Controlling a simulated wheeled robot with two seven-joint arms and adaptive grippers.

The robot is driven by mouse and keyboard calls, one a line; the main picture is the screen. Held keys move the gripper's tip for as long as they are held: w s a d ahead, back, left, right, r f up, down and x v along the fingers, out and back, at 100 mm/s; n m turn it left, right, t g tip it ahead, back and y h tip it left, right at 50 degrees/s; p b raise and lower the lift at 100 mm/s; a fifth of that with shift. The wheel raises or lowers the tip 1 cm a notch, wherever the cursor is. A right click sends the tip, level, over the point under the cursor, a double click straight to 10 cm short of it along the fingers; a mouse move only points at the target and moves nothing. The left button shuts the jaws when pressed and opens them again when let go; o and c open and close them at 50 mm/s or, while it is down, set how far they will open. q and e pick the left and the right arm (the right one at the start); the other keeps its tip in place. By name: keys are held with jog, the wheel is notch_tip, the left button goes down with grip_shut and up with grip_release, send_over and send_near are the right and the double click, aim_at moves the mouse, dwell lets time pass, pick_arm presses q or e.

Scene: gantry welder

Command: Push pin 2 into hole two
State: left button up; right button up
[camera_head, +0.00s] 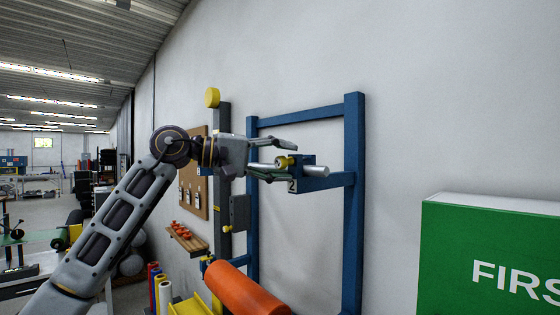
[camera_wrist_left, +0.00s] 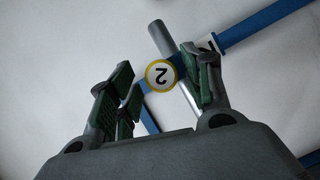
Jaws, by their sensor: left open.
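Pin 2 shows in the left wrist view as a round yellow-rimmed white disc marked 2 (camera_wrist_left: 160,75). In the head view its yellow part (camera_head: 285,161) sits beside a blue block (camera_head: 312,184) labelled 2 on a blue wall frame. A bare metal rod (camera_head: 316,171) runs beside the block, and it also shows in the wrist view (camera_wrist_left: 161,39). My left gripper (camera_head: 292,161) is open, one finger above the yellow part and the other below it. Whether a finger touches it I cannot tell. The hole is hidden. My right gripper is out of view.
The blue frame (camera_head: 354,200) stands against the white wall. A large orange roller (camera_head: 248,290) lies below. A green first-aid box (camera_head: 490,255) is at the lower right. A pegboard (camera_head: 195,180) and small shelf (camera_head: 187,238) are behind my arm.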

pick_arm(q)
jog(key=shift+a, duration=0.35)
jog(key=v, duration=1.1)
jog(key=shift+s+a, duration=0.2)
jog(key=shift+a, duration=0.05)
dwell(0.4)
